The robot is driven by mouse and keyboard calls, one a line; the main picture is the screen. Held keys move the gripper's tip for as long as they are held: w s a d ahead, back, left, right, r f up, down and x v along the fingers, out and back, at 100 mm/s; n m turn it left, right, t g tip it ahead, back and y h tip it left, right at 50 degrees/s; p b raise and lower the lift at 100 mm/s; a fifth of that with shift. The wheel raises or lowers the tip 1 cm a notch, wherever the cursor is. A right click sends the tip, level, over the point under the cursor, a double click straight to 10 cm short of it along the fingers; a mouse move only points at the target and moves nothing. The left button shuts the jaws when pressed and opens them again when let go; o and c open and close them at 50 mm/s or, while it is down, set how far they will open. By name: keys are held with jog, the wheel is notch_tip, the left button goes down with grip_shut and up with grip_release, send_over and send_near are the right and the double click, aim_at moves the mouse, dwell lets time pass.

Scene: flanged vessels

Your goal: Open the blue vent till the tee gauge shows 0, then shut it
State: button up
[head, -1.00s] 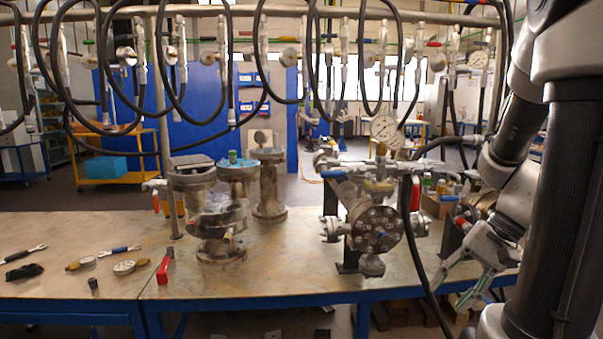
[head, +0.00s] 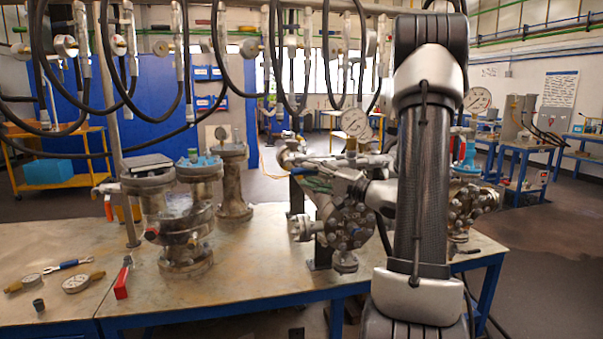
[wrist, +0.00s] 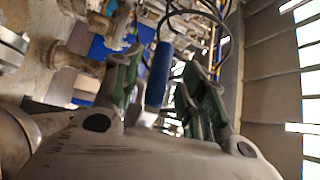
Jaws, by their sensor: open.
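The blue vent handle (wrist: 159,75) stands upright in the wrist view between the two green-padded fingers of my gripper (wrist: 162,62). The fingers are open, with a gap visible on each side of the handle. The tee gauge (head: 355,122), a round white dial, stands above the vessel. Its reading is too small to tell.
Other flanged vessels (head: 180,225) stand left on the metal bench (head: 235,285). A red-handled tool (head: 122,280) and loose gauges (head: 76,283) lie at the bench's left. Black hoses (head: 218,60) hang from the overhead rail. Another vessel (head: 470,205) stands right of my arm.

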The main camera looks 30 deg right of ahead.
aim_at(308, 173)
jog(key=shift+x, duration=1.55)
grip_shut()
